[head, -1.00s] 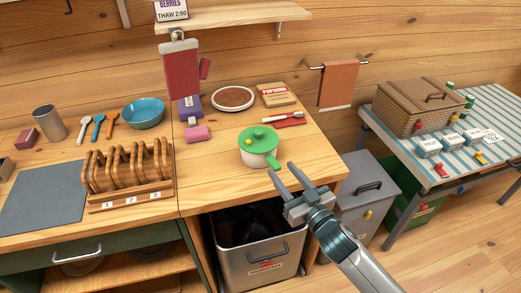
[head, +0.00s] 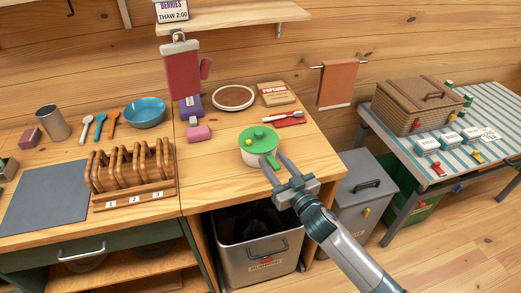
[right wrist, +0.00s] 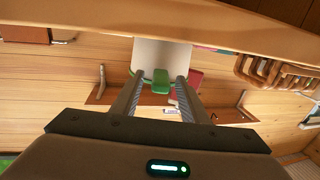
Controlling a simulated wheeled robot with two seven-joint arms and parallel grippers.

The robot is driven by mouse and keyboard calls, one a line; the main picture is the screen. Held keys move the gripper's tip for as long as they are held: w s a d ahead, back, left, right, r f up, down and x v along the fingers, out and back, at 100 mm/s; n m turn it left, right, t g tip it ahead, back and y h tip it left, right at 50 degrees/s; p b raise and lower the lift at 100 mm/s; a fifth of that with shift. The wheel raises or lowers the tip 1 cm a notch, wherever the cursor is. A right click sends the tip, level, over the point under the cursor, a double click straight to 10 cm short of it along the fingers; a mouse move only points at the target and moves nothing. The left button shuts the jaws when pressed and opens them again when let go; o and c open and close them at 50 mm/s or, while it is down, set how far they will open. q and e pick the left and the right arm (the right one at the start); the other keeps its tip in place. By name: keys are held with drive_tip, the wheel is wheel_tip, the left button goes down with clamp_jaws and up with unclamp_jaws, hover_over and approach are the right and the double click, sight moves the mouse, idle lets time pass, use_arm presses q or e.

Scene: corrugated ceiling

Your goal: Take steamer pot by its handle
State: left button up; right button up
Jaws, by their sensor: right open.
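The steamer pot (head: 254,157) is cream with a green lid (head: 259,138) and stands upright near the front edge of the wooden counter. Its short green handle (head: 272,162) points toward the front right. My right gripper (head: 275,159) reaches in from the lower right, with its open fingers at the handle. In the right wrist view, the green handle (right wrist: 161,80) lies between the two open fingers (right wrist: 159,77), with a gap on each side. The pale pot wall (right wrist: 160,54) is just beyond the fingertips. My left gripper is out of view.
A wooden rack (head: 132,172) stands left of the pot. A metal bin (head: 262,263) sits below the counter. Bare counter surrounds the pot.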

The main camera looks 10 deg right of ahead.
drive_tip(key=shift+w, duration=0.3)
clamp_jaws()
drive_tip(key=shift+r, duration=0.1)
